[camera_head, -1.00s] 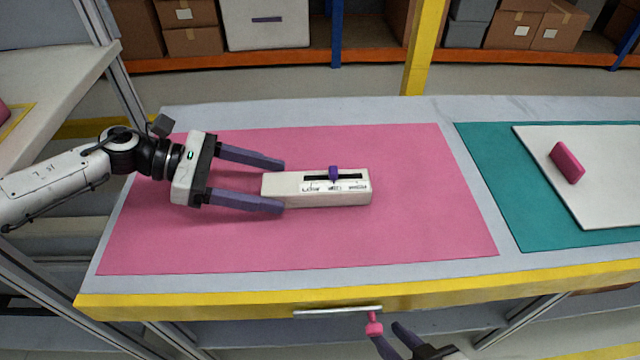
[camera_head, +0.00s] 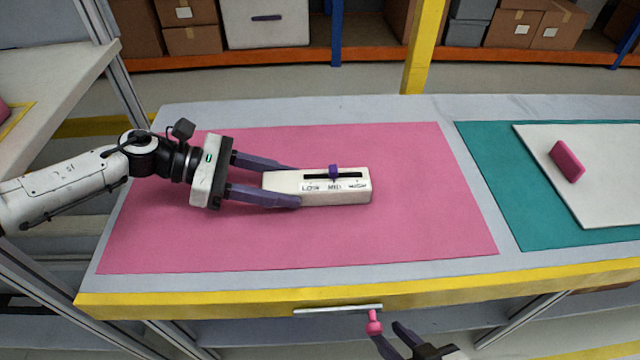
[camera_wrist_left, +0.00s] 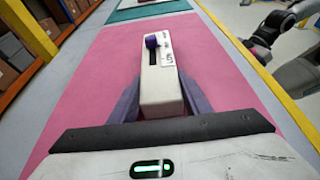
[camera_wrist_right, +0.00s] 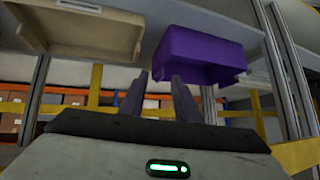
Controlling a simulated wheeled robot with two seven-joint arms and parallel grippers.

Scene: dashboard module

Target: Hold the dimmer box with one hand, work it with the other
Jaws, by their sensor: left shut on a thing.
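The dimmer box (camera_head: 350,194) is a white oblong block lying on the pink mat (camera_head: 420,220). Its top has a dark slot with a purple slider knob (camera_head: 333,171) near the middle, above the MED mark, between LOW and HIGH. My left gripper (camera_head: 296,186) is shut on the box's left end, one finger along each long side. The left wrist view shows the box (camera_wrist_left: 159,85) between the fingers, with the knob (camera_wrist_left: 152,41) at its far part. My right gripper (camera_head: 386,332) is low, in front of the table edge, open and empty; its fingers stand apart in the right wrist view (camera_wrist_right: 160,75).
A teal mat (camera_head: 500,200) with a white board (camera_head: 610,205) and pink block (camera_head: 566,162) is at right. A purple bin (camera_wrist_right: 200,57) shows in the right wrist view.

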